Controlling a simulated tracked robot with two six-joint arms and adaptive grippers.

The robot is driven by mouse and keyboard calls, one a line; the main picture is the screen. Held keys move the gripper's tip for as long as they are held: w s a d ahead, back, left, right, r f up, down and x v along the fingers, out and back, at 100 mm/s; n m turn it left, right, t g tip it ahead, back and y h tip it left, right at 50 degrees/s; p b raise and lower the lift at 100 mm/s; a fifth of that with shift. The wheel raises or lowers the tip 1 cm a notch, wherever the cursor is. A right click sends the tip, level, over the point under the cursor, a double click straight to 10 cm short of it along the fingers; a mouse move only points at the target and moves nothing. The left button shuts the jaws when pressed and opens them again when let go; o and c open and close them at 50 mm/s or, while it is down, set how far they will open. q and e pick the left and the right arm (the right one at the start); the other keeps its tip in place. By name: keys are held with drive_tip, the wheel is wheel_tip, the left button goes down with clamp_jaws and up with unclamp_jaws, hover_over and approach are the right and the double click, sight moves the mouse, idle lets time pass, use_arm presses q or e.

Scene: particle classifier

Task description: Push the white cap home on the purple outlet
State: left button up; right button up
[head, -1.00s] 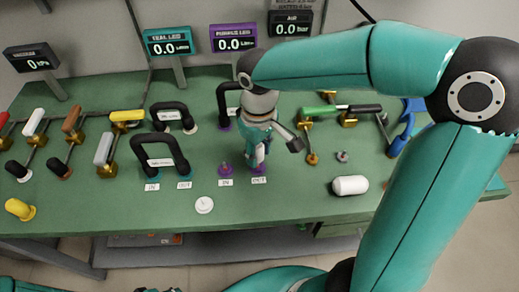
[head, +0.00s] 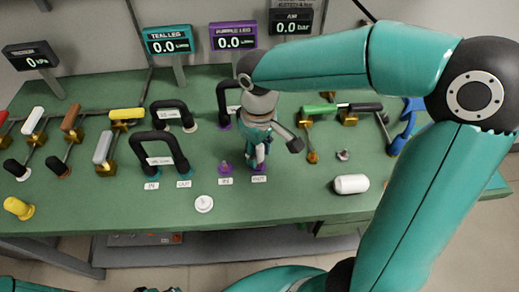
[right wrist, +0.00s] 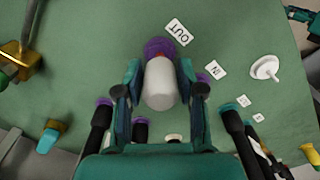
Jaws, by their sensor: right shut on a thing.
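The white cap (right wrist: 161,84) is between the two fingers of my right gripper (right wrist: 163,98), which is shut on it. In the right wrist view its far end meets the purple outlet (right wrist: 160,47), in line with it. A thin reddish band shows where they meet, and I cannot tell how deep the cap sits. In the head view my right gripper (head: 256,152) points down at the purple outlet (head: 259,169) behind the OUT label, mostly hiding the cap. Only dark and teal bits of my left arm show at the bottom edge of the head view.
The purple inlet (head: 225,168) stands just left of the outlet. A white disc with a stem (head: 204,204) lies in front. A white cylinder (head: 350,184) lies to the right. Black hose loops (head: 160,140) and valve handles fill the left; the front right bench is mostly clear.

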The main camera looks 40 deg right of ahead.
drive_tip(key=shift+f+b, duration=1.05)
drive_tip(key=shift+f, duration=0.35)
drive_tip(key=o, duration=1.1)
wheel_tip(320, 180, up, 12)
